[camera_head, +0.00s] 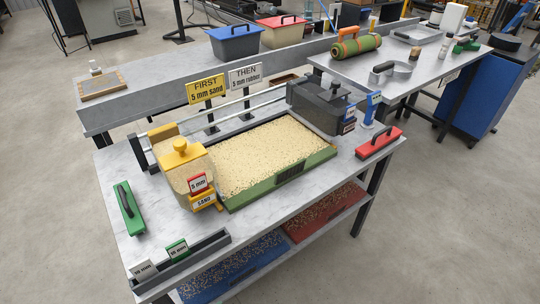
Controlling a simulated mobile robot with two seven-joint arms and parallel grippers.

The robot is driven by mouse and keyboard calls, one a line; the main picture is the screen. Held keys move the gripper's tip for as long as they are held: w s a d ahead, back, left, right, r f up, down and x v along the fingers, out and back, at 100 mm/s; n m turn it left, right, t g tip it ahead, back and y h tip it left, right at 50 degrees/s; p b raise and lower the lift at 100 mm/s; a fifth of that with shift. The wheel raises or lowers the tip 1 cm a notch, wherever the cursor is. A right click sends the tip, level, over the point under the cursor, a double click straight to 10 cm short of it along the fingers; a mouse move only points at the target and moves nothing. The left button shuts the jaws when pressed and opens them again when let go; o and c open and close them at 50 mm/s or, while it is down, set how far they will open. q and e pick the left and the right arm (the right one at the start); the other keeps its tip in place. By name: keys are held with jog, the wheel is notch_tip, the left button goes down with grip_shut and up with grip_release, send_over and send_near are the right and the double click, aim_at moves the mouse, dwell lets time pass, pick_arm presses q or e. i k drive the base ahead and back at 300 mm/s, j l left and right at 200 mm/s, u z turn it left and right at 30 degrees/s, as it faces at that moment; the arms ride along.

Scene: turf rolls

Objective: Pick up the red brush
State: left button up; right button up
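The red brush (387,147) is a red block with a dark handle on top. It lies flat near the right end of the grey table (335,180), right of the green-edged tray (270,190) of pale granules. Its whole top is visible and nothing touches it from above. Neither of my grippers is in view.
A green brush (131,212) lies at the table's left end. A yellow sand container (185,170) stands left of the tray, a dark grey container (318,108) behind it. Blue (250,265) and red (325,212) trays sit on the lower shelf. Another table (395,95) stands behind.

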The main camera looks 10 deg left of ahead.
aim_at(388, 135)
jog(key=i+l+u, duration=0.25)
jog(key=i+l, duration=0.15)
jog(key=l, duration=0.3)
jog(key=i+l+u, duration=0.15)
jog(key=l, duration=0.2)
jog(key=i+l+u, duration=0.15)
jog(key=l, duration=0.2)
jog(key=i+l+u, duration=0.1)
jog(key=l, duration=0.3)
jog(key=i, duration=0.1)
